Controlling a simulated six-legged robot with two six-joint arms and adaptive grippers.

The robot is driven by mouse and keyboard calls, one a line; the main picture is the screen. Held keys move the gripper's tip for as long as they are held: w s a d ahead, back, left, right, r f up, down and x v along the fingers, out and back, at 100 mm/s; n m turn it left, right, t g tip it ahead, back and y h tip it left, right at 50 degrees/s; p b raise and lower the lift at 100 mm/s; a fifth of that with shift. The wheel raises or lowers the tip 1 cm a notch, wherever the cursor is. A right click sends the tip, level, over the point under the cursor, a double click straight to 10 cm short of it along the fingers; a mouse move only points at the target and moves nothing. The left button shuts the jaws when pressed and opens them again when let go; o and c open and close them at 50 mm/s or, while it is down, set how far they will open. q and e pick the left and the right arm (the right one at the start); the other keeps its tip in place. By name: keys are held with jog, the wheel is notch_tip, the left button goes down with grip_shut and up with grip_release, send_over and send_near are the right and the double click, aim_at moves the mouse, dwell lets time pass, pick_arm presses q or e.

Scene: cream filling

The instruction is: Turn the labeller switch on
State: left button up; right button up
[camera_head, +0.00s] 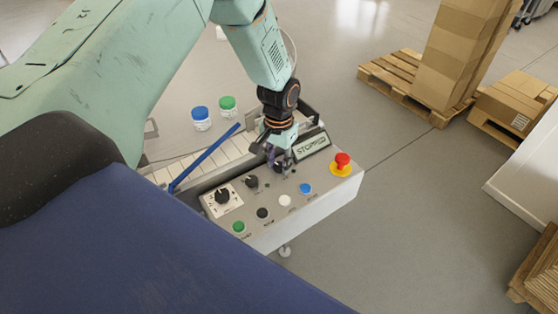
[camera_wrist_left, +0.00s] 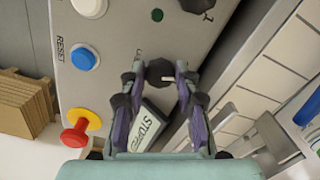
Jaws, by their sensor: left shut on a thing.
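The control panel (camera_head: 275,212) shows in the head view with several knobs and buttons. My left gripper (camera_head: 280,167) reaches down onto its back edge beside the STOPPED display (camera_head: 312,147). In the left wrist view my left gripper (camera_wrist_left: 160,78) is shut on a black rotary knob (camera_wrist_left: 158,70), one fingertip on each side. A pale pointer mark on the knob points to the right in that view. The label beside it is mostly hidden by a finger, so I cannot read it. My right gripper is not in view.
A red emergency stop (camera_head: 342,162) on a yellow base stands at the panel's right end. Two other black knobs (camera_head: 222,196) (camera_head: 251,182) and a blue button (camera_head: 305,188) are nearby. A blue bar (camera_head: 205,158) and two jars (camera_head: 201,118) (camera_head: 227,106) are behind.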

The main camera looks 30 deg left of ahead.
pick_arm(q)
jog(key=shift+w+m, duration=0.15)
jog(key=shift+m, duration=0.15)
grip_shut()
jog(key=shift+m, duration=0.9)
jog(key=m, duration=0.3)
jog(key=shift+w+m+b, duration=0.1)
jog(key=shift+m+b, duration=0.2)
jog(key=shift+b, duration=0.1)
jog(key=m, duration=0.3)
jog(key=shift+m+b, duration=0.4)
jog(key=shift+m, duration=1)
jog(key=o, duration=1.1)
grip_release()
